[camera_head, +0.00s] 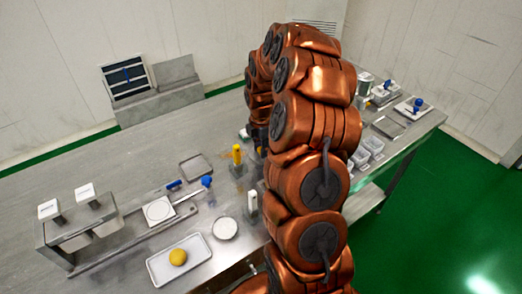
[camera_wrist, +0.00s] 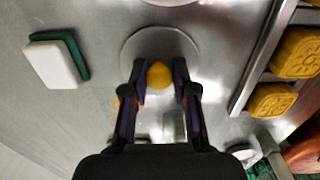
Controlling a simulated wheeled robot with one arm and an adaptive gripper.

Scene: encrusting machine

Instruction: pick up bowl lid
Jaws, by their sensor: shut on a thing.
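In the wrist view, the bowl lid (camera_wrist: 146,44) is a round, greyish, see-through disc with a yellow ball-shaped knob (camera_wrist: 159,75). My gripper (camera_wrist: 160,77) has its two dark fingers on either side of the knob and is shut on it. I cannot tell whether the lid rests on something or is lifted. In the head view my copper-coloured arm hides the lid and most of the gripper.
In the wrist view, a white and green sponge (camera_wrist: 52,64) lies left of the lid. A tray wall (camera_wrist: 262,62) with yellow moulded cakes (camera_wrist: 272,98) stands at the right. In the head view, a white tray (camera_head: 196,262) holds a yellow ball (camera_head: 178,257) at the table's front.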

